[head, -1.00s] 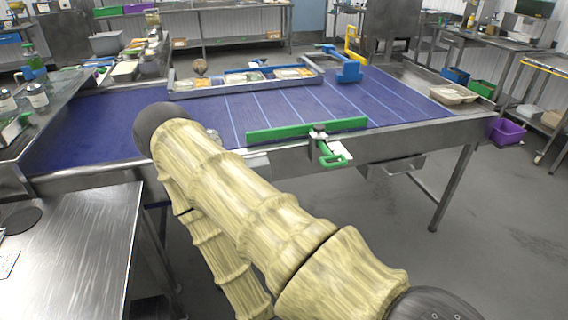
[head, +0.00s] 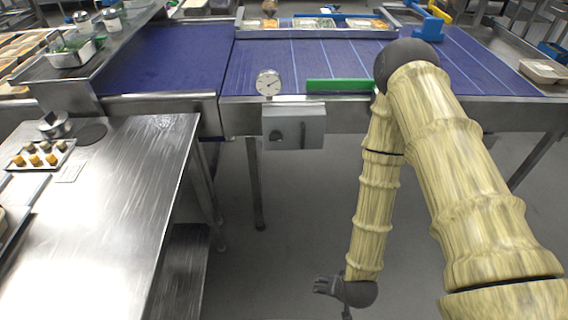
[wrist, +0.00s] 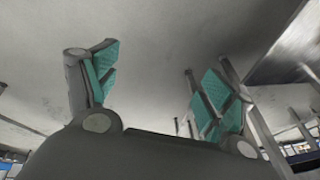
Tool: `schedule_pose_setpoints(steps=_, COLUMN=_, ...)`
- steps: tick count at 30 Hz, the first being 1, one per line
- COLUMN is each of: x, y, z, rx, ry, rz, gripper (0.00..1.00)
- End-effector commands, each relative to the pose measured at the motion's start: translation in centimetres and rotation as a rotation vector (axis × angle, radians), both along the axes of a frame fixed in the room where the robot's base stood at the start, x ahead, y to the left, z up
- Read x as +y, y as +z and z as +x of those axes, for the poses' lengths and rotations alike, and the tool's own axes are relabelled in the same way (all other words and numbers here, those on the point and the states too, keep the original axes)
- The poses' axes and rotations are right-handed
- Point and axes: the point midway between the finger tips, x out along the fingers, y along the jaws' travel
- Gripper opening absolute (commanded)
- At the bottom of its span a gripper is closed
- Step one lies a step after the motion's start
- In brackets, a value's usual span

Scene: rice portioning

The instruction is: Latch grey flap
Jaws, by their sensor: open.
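A grey box-like panel (head: 293,126) with a dark handle hangs at the front edge of the conveyor in the head view. It may be the grey flap, but I cannot tell whether it is latched. My gripper (head: 334,294) hangs low over the floor, below and a little right of the panel, well apart from it. In the wrist view my gripper (wrist: 160,88) is open, with its two teal-padded fingers wide apart and nothing between them. The grey panel cannot be made out in the wrist view.
The blue conveyor (head: 175,62) runs across the back, with a green bar (head: 338,85) and a round dial (head: 268,83) at its front edge. A steel table (head: 120,220) stands at left, holding a tray of small pieces (head: 40,157). The floor (head: 270,255) between is clear.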

Motion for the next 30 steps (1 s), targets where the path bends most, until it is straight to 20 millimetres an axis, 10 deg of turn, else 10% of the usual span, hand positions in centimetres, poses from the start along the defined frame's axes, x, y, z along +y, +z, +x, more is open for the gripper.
schedule_pose_setpoints(steps=8, x=7.8, y=3.7, z=15.6, rx=-0.408, ry=-0.327, rz=0.287, gripper=0.82)
schedule_pose_setpoints(steps=15, x=13.2, y=11.8, z=26.7, rx=-0.729, ry=-0.604, rz=0.643, gripper=0.82)
schedule_pose_setpoints(steps=22, x=15.8, y=19.2, z=32.3, rx=-0.93, ry=-0.776, rz=0.941, gripper=0.82)
schedule_pose_setpoints(steps=30, x=16.4, y=21.9, z=34.4, rx=-0.991, ry=-0.826, rz=1.047, gripper=0.82)
